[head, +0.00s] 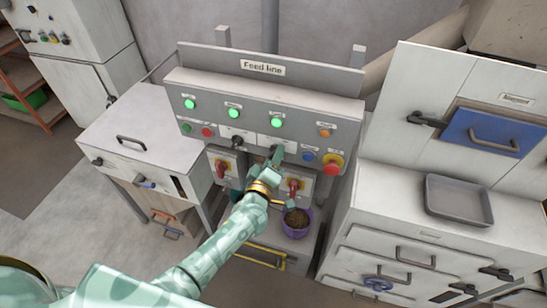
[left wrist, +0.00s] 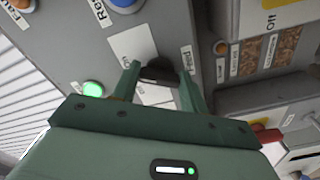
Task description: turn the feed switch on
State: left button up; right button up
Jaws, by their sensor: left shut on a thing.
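The grey control panel (head: 255,105) stands under a "Feed line" sign. My left gripper (head: 276,155) reaches its lower row, between a black switch (head: 236,141) and a blue button (head: 308,156). In the left wrist view my left gripper (left wrist: 160,85) has its fingers on either side of a dark knob (left wrist: 157,72) on a white plate and is shut on it. In the head view my gripper hides the knob. My right gripper is not in view.
Green lamps (head: 233,113) glow above the switches. A red stop button (head: 332,164) sits at the panel's right. Red-handled switches (head: 221,170) and a purple bowl (head: 296,222) of pellets are below. A grey tray (head: 459,200) lies on the right cabinet.

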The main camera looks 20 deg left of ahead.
pick_arm(q)
jog(key=o, duration=1)
jog(key=shift+s, duration=0.1)
jog(key=s, duration=1.6)
jog(key=shift+s+a+b, duration=0.1)
jog(key=shift+a+b, duration=0.15)
jog(key=shift+b, duration=0.05)
